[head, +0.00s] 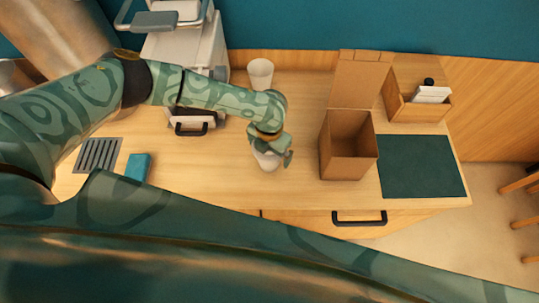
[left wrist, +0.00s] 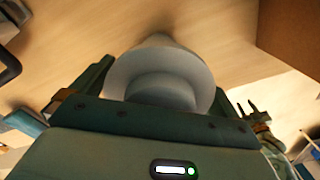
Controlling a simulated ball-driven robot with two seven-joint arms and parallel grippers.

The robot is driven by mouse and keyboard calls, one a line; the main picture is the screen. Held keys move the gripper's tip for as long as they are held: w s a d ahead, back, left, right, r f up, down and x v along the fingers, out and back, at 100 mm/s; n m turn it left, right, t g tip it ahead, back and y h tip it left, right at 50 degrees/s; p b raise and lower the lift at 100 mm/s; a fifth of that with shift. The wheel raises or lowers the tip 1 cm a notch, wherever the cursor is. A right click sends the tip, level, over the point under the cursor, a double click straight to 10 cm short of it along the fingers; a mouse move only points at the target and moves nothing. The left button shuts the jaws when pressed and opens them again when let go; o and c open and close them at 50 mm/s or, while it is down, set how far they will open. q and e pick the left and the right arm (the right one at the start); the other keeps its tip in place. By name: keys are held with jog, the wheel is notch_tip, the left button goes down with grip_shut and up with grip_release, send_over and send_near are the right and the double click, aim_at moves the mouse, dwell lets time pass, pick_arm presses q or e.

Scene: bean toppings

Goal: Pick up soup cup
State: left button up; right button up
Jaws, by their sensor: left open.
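A white soup cup (head: 266,160) stands on the wooden counter in the head view, partly hidden by my left gripper (head: 273,152). The gripper reaches down over it from above. In the left wrist view, the white cup (left wrist: 160,68) shows its round rim between the two dark green fingers of my left gripper (left wrist: 160,90). The fingers are apart, on either side of the cup. I cannot tell whether they touch it. A small green part with dark prongs at the right of the wrist view looks like my right arm's end.
A second white cup (head: 260,73) stands farther back. An open cardboard box (head: 347,150) is right of my gripper, with a dark green mat (head: 420,166) and wooden holder (head: 415,108) beyond. A white machine (head: 185,60), teal block (head: 138,167) and grey grate (head: 97,155) are left.

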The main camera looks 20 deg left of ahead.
pick_arm(q)
jog(key=c, duration=0.6)
jog(key=shift+o, duration=0.2)
